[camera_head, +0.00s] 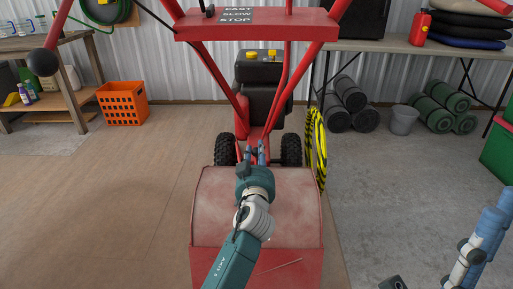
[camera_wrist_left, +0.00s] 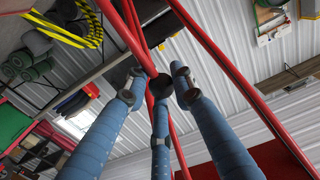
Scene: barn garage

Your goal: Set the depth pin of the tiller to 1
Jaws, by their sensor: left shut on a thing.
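The red tiller (camera_head: 305,215) stands in the middle of the head view, with its wide hood nearest me and its handlebars rising towards me. My left gripper (camera_head: 257,155) reaches over the hood to the red frame between the wheels. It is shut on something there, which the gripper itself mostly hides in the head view. In the left wrist view its blue fingers (camera_wrist_left: 159,88) close in around a small dark round piece by the red bars. I cannot make out the depth pin or its number. Part of my right arm's blue end (camera_head: 485,240) shows at the lower right; its jaws are unclear.
A red panel reading FAST, SLOW, STOP (camera_head: 262,27) crosses the top on the handlebars. A yellow-black hose (camera_head: 317,150) hangs beside the right wheel.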

